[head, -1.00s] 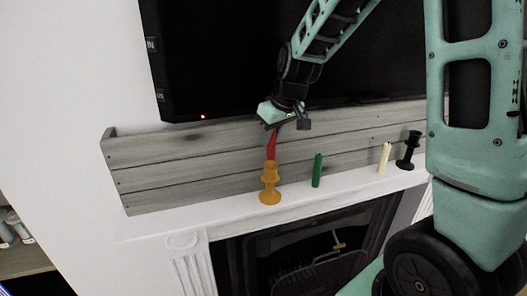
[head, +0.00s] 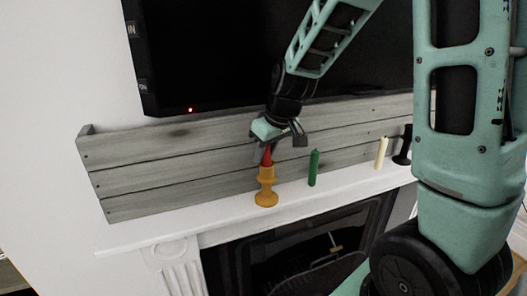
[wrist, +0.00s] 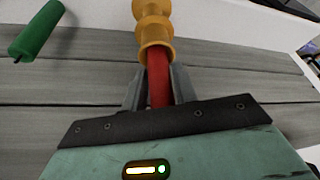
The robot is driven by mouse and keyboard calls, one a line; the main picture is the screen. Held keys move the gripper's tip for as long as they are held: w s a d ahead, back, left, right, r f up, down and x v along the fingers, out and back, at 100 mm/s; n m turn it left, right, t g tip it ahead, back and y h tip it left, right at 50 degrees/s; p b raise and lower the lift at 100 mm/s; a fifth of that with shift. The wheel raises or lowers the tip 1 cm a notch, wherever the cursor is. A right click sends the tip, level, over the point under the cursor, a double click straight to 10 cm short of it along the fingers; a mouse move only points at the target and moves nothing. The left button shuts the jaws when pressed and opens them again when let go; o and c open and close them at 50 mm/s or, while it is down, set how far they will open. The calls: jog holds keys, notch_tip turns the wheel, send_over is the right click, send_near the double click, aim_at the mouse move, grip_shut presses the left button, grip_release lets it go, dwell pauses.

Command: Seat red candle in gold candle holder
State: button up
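The gold candle holder (head: 266,188) stands upright on the white mantel. The red candle (head: 267,157) is directly above it, with its lower end at the holder's cup. In the wrist view the candle (wrist: 158,82) meets the holder's rim (wrist: 155,52), and its end there is hidden by the cup. My gripper (head: 266,149) is just above the holder. In the wrist view its two fingers (wrist: 159,88) lie close along both sides of the candle and look shut on it. How deep the candle sits in the cup cannot be told.
A green candle (head: 314,167) stands just right of the holder, and a cream candle (head: 381,153) and black holder (head: 402,148) are further right. A grey plank panel (head: 170,165) is behind, below a dark TV screen (head: 210,55). The mantel's left end (head: 130,235) is clear.

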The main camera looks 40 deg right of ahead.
jog(key=shift+w+r, duration=0.1)
jog(key=shift+r, duration=0.25)
jog(key=a+b+v, duration=0.1)
jog(key=b+v, duration=0.1)
jog(key=v, duration=0.9)
jog(key=s+a+f+n+g, duration=0.1)
jog(key=s+a+f, duration=0.1)
jog(key=a, duration=0.3)
jog(key=s+a+f+n+y, duration=0.1)
jog(key=a+f, duration=0.1)
jog(key=a, duration=0.2)
jog(key=s+a+f+n+g, duration=0.1)
jog(key=s+a+f, duration=0.15)
jog(key=a, duration=0.25)
jog(key=s+a+f+n+g, duration=0.1)
jog(key=s+a+f, duration=0.3)
jog(key=s, duration=0.3)
jog(key=s+a+f+n+g+h, duration=0.1)
jog(key=s+a+f+n, duration=0.1)
jog(key=s+a+f, duration=0.2)
jog(key=s+a, duration=0.2)
jog(key=s, duration=0.1)
jog(key=shift+s, duration=0.35)
